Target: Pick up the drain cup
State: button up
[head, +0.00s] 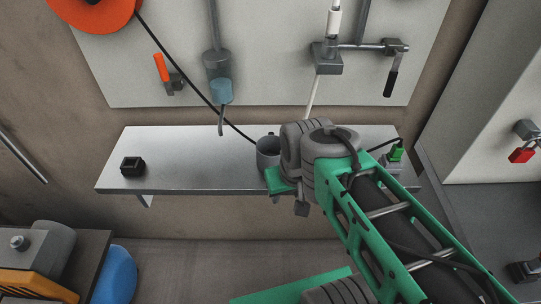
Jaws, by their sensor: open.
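A small black block (132,166) sits at the shelf's left end. A green-topped device (396,155) is at its right end, behind my arm. A black cable (190,78) runs down to the shelf near the cup. A blue-grey cylinder (221,92) hangs above, left of the cup.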

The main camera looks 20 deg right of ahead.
aim_at(271, 151)
jog(key=u, duration=1.05)
jog(key=k, duration=0.7)
jog(key=u, duration=0.7)
jog(key=i, duration=0.3)
